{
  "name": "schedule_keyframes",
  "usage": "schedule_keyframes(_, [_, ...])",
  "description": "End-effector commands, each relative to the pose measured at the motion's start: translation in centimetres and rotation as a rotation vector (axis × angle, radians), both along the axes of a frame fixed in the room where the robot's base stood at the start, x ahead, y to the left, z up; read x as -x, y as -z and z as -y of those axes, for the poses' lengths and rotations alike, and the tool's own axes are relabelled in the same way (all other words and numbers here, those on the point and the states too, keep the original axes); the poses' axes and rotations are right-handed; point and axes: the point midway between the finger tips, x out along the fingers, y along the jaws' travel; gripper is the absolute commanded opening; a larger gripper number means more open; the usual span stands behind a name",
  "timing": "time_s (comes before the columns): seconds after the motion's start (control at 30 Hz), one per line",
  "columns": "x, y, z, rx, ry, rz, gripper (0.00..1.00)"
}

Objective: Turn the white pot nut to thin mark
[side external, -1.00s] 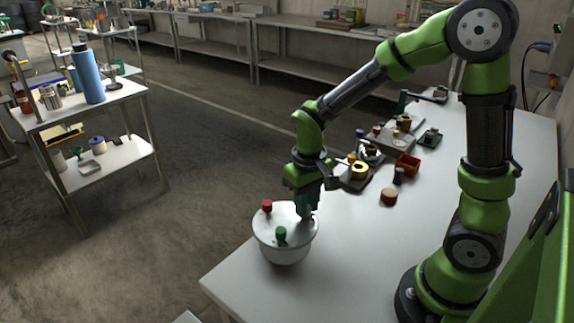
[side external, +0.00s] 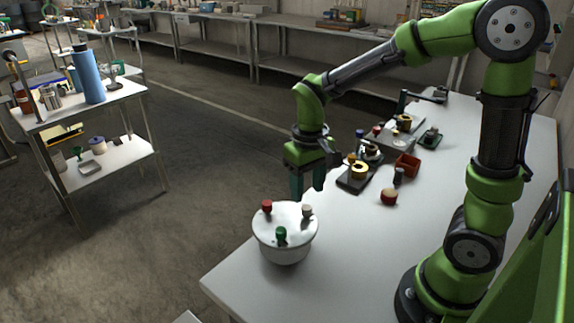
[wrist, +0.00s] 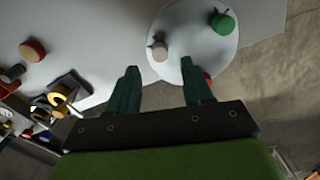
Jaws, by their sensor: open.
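The white pot (side external: 284,250) stands at the near left corner of the table. Its lid carries a white nut (side external: 307,211) at the right, a red nut (side external: 267,207) at the back left and a green nut (side external: 281,234) at the front. My gripper (side external: 308,197) is open and empty just above and behind the white nut, apart from it. In the wrist view the white nut (wrist: 159,51) lies ahead of my open fingers (wrist: 163,88), with the green nut (wrist: 222,23) farther off and the red nut (wrist: 208,78) partly hidden by a finger. The thin mark cannot be made out.
The table's front strip is clear. A shelf cart (side external: 90,110) stands apart at left.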

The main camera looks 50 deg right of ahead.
Motion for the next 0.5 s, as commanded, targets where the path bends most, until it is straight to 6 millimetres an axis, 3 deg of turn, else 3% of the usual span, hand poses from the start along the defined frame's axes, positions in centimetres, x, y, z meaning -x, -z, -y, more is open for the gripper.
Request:
schedule_keyframes(0.1, [-0.1,-3.3,0.0,0.000,0.000,0.008,0.50])
schedule_keyframes(0.3, [-0.1,-7.9,0.0,0.001,0.000,0.006,0.50])
schedule_keyframes(0.5, [0.0,-10.9,0.0,0.001,0.000,0.002,0.50])
